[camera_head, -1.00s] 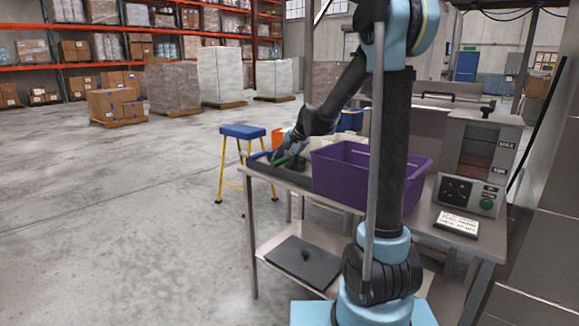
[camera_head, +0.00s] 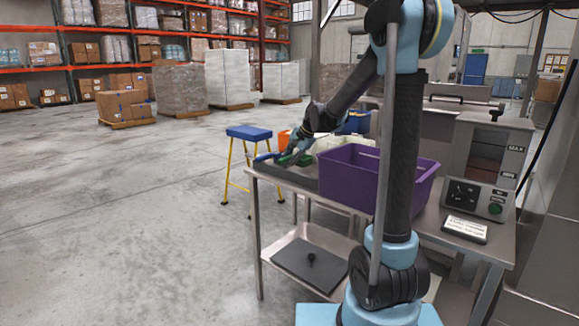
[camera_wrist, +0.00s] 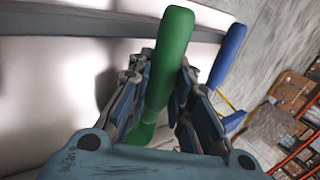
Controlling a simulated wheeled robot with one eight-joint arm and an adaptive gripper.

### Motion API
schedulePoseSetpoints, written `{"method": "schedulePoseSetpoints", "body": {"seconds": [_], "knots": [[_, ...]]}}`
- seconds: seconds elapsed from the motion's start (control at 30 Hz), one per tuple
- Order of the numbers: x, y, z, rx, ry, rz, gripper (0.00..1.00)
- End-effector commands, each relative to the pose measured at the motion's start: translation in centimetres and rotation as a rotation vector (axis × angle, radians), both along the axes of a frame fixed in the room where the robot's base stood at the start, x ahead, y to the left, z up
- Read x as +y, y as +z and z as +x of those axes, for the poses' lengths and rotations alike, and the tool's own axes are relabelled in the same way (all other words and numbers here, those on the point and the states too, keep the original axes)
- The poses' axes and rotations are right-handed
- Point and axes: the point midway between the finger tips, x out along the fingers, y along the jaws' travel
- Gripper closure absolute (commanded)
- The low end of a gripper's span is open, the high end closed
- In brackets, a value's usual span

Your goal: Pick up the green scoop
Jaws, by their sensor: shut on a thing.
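The green scoop (camera_wrist: 170,62) stands out between my fingers in the wrist view, its long rounded green part pointing up the picture. My gripper (camera_wrist: 160,112) is shut on it. Its lower end is partly hidden by the fingers and the gripper body. In the head view my gripper (camera_head: 297,150) is over the grey tray at the table's left end, with green (camera_head: 288,160) showing at its tips. A gap between the scoop and the tray cannot be made out clearly. A blue handled thing (camera_wrist: 230,52) lies just right of the scoop, apart from it.
The grey tray (camera_head: 266,171) sits on the metal table's left end. A purple bin (camera_head: 345,182) stands right beside it. A scale-like machine (camera_head: 475,185) and a small sign (camera_head: 464,229) are farther right. A blue-topped stool (camera_head: 249,132) stands left of the table, with open floor beyond.

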Motion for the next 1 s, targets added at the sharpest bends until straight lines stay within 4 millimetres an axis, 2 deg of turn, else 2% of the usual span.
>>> {"method": "schedulePoseSetpoints", "body": {"seconds": [0.4,0.6,0.87,1.0], "knots": [[0.0,9.3,0.0,0.000,0.000,0.000,1.00],[0.0,13.0,0.0,0.000,0.000,0.000,1.00],[0.2,15.6,0.0,0.000,-0.003,-0.001,1.00],[1.7,15.9,-0.4,0.008,-0.036,-0.008,1.00]]}}
